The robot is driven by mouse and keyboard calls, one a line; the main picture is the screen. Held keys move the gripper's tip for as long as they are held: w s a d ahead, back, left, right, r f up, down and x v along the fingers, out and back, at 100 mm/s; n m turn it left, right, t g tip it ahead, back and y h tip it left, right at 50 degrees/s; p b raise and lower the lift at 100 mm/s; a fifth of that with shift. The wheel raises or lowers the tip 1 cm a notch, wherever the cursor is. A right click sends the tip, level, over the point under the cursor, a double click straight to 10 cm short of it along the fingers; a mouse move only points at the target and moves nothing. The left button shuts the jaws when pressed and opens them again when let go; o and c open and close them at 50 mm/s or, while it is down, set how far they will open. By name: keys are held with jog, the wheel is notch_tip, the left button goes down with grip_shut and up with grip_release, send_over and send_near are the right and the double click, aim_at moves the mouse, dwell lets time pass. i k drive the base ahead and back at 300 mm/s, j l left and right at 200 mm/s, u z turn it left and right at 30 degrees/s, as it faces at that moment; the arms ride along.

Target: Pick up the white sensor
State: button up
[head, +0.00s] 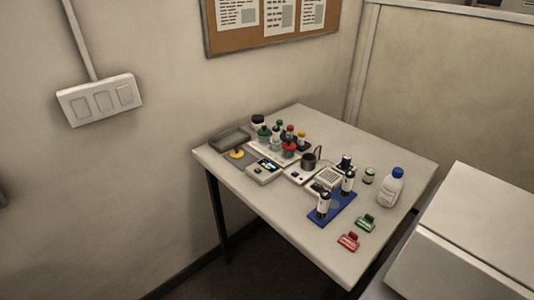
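I cannot tell for certain which thing is the white sensor. A small white device with a dark display (265,170) lies on the left half of the table. A white device with a keypad-like face (328,178) lies near the table's middle. My gripper is not in view.
The light table (300,227) stands against the wall. It also bears a grey tray (231,138), several capped bottles, a dark cup (309,161), a blue-capped bottle (391,188), and red (348,242) and green (366,224) clips. A large white box-like body (485,240) fills the lower right.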

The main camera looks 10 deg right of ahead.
aim_at(276, 129)
jog(key=i+j+z, duration=0.3)
jog(key=i+j, duration=0.15)
jog(key=j, duration=0.2)
jog(key=i+j+z, duration=0.15)
jog(key=j, duration=0.2)
jog(key=i+j+z, duration=0.1)
jog(key=j, duration=0.25)
jog(key=i+j+z, duration=0.15)
jog(key=i+j, duration=0.15)
jog(key=i+j+z, duration=0.15)
jog(key=j, duration=0.35)
jog(key=i+j+z, duration=0.15)
jog(key=j, duration=0.25)
jog(key=k, duration=0.05)
